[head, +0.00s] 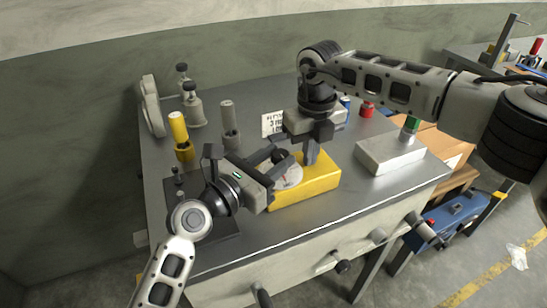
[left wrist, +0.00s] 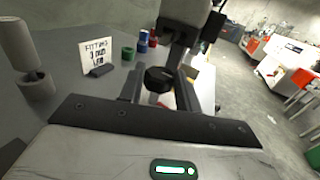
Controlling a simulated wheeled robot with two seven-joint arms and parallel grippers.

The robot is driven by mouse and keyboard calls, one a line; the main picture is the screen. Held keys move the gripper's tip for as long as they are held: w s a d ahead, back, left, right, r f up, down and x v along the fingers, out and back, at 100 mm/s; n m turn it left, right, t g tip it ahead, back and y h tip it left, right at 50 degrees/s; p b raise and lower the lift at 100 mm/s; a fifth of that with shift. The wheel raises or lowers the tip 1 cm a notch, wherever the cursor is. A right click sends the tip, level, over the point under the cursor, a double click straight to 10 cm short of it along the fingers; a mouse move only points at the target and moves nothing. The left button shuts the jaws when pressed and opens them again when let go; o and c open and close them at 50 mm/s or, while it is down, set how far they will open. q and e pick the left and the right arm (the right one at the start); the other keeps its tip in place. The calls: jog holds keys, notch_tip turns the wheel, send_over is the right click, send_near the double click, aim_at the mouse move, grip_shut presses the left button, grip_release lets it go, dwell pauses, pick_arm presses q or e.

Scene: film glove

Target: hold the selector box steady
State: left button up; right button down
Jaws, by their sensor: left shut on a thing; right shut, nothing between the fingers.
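The selector box is a yellow block (head: 310,185) on the grey bench, with a pale round dial (head: 291,176) and a dark knob on top. My left gripper (head: 281,160) reaches in from the left over the dial and is shut on the dark knob (left wrist: 158,79), which shows between its fingers in the left wrist view. My right gripper (head: 311,157) points down over the back of the box's top, shut and empty. Its tips look to be at the top face; I cannot tell if they press on it. The grippers partly hide the knob and dial.
A light grey block (head: 390,154) stands right of the box. A white sign (head: 272,124), red cylinder (head: 367,109) and green cylinder (head: 411,124) stand nearby. A yellow-topped post (head: 179,130) and grey posts stand at left.

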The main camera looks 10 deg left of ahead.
pick_arm(q)
jog(key=shift+s+d+f, duration=0.1)
jog(key=shift+d, duration=0.05)
jog(key=o, duration=1)
jog(key=shift+c, duration=0.2)
jog(key=v, duration=1.2)
jog(key=shift+s, duration=0.1)
